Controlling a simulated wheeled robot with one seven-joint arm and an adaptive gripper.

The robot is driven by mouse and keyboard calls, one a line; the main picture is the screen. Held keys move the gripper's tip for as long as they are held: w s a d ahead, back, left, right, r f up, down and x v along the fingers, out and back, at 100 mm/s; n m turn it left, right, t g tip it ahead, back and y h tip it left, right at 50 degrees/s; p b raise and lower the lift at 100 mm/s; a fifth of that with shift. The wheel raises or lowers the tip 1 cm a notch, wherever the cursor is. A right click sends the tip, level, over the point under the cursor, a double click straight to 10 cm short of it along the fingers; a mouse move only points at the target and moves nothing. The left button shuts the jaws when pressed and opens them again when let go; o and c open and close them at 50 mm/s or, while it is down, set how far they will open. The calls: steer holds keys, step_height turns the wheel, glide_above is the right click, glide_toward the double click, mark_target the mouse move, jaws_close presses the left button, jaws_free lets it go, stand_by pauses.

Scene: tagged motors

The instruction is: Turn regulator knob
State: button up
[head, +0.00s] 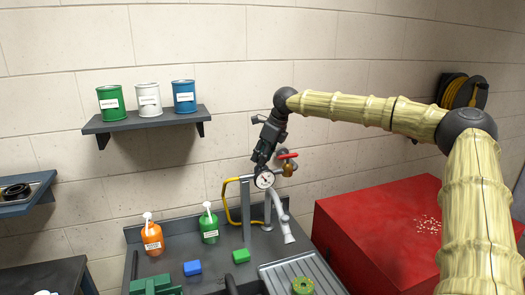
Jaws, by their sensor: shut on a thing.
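The regulator stands on the workbench, with a round white-faced gauge (264,180) at its front. A brass valve body (289,170) with a red lever (287,156) sits just right of and above the gauge. My gripper (259,167) reaches down from above, with its fingers at the regulator just above the gauge. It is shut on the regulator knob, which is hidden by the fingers. How far the knob is turned cannot be seen.
A yellow hose (228,205) loops left of the regulator. Orange (152,238) and green (209,228) bottles stand on the bench, with blue (193,268) and green (241,256) blocks in front. A red cabinet (375,235) stands right. Several cans rest on a wall shelf (150,121).

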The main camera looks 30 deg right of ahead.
steer(key=shift+d+n+p, duration=0.1)
steer(key=shift+n+p, duration=0.2)
steer(key=shift+n, duration=0.3)
steer(key=o, duration=1)
steer(key=shift+d+y, duration=0.1)
steer(key=shift+y, duration=0.2)
steer(key=shift+r, duration=0.25)
steer(key=v, duration=1.1)
steer(key=shift+r, duration=0.2)
steer(key=shift+s, duration=0.15)
